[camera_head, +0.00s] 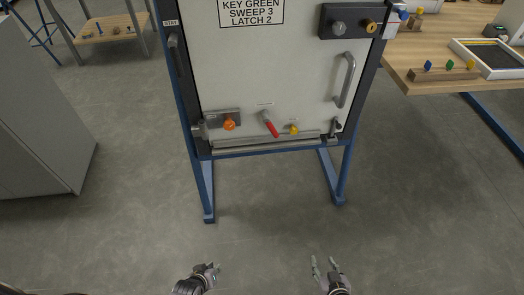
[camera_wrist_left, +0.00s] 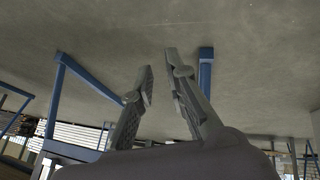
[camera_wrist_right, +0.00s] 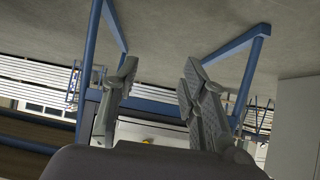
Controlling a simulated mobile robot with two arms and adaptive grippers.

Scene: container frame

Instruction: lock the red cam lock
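The red cam lock (camera_head: 269,124) is a red-tipped handle low on the middle of the white door panel (camera_head: 280,75). Its handle slants down to the right. My left gripper (camera_head: 213,268) is at the bottom of the head view, well below and in front of the door, to the left of the handle. It is open and empty, as its fingers (camera_wrist_left: 158,75) show in the left wrist view. My right gripper (camera_head: 324,262) is at the bottom, right of the handle. It is open and empty, with its fingers (camera_wrist_right: 157,75) apart in the right wrist view.
An orange knob (camera_head: 229,124) and a yellow knob (camera_head: 294,129) flank the handle. A vertical grey handle (camera_head: 345,80) is on the door's right. A sign (camera_head: 251,12) reads KEY GREEN, SWEEP 3, LATCH 2. A wooden table (camera_head: 420,52) stands at right, a grey cabinet (camera_head: 40,120) at left.

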